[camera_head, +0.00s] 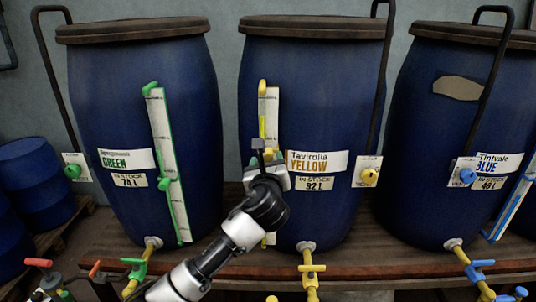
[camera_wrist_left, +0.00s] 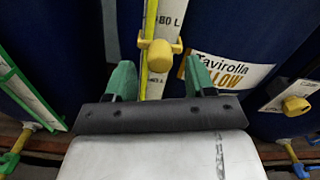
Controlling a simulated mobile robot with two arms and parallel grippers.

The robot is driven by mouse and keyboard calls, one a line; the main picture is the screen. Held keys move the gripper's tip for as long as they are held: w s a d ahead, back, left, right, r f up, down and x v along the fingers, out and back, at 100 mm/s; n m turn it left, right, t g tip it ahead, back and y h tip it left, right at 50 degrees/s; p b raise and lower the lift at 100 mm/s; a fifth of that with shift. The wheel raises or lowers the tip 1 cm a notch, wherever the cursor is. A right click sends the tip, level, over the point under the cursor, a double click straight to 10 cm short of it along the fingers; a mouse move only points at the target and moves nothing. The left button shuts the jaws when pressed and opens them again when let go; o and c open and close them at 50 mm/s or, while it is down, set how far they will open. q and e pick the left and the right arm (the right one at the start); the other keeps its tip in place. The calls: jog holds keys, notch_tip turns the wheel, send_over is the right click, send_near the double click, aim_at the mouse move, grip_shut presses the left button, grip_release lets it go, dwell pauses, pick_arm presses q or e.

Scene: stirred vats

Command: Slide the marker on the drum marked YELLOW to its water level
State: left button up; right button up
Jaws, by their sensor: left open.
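The drum marked YELLOW (camera_head: 340,110) stands in the middle, with a sign (camera_head: 313,165) reading "92 L" in stock. Its upright white gauge (camera_head: 270,108) has a yellow strip and a yellow top end. In the left wrist view, the yellow marker (camera_wrist_left: 159,54) sits on the gauge just below the "80 L" print. In the head view my left gripper (camera_head: 268,157) is in front of the gauge and largely hides the marker. Its green fingers (camera_wrist_left: 160,78) are open and apart, one to each side of the marker; I cannot tell the remaining depth gap. My right gripper is not in view.
The GREEN drum (camera_head: 120,100) with its gauge (camera_head: 160,130) stands left, the BLUE drum (camera_head: 430,140) right. A yellow vent knob (camera_head: 370,177) is right of the sign. Yellow tap pipes (camera_head: 311,270) project below, over the wooden bench (camera_head: 350,262). Stirring handles (camera_head: 380,90) rise beside the drums.

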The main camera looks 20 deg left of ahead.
pick_arm(q)
jog(key=shift+x, duration=1.45)
grip_shut()
jog(key=shift+r, duration=0.1)
